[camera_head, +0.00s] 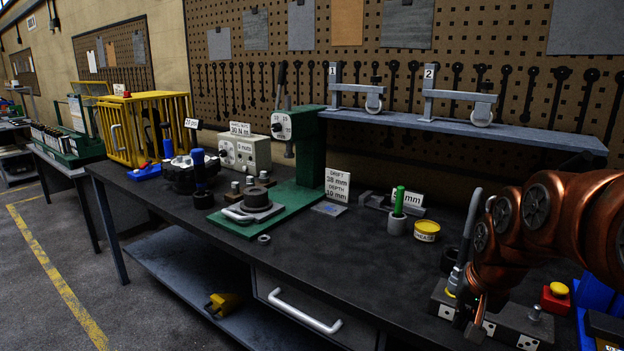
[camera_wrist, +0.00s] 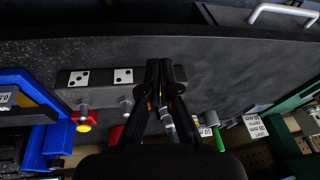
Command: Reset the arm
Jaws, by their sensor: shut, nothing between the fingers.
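My gripper (camera_wrist: 161,68) shows in the wrist view with its two dark fingers together and nothing between them. In the head view my copper-coloured arm comes in from the right, and my gripper (camera_head: 477,326) points down at the bench's front right, partly hidden by the arm. It is over or beside a dark block with white dotted labels (camera_head: 527,343); the block also shows in the wrist view (camera_wrist: 100,77). I cannot tell whether the fingers touch the block. A grey rod (camera_head: 468,240) stands close beside my gripper on its left.
A yellow tin (camera_head: 427,231), a green-topped pin (camera_head: 399,201) and a green press (camera_head: 309,150) stand further left. A raised shelf (camera_head: 480,130) runs behind. The bench's front middle (camera_head: 345,280) is clear.

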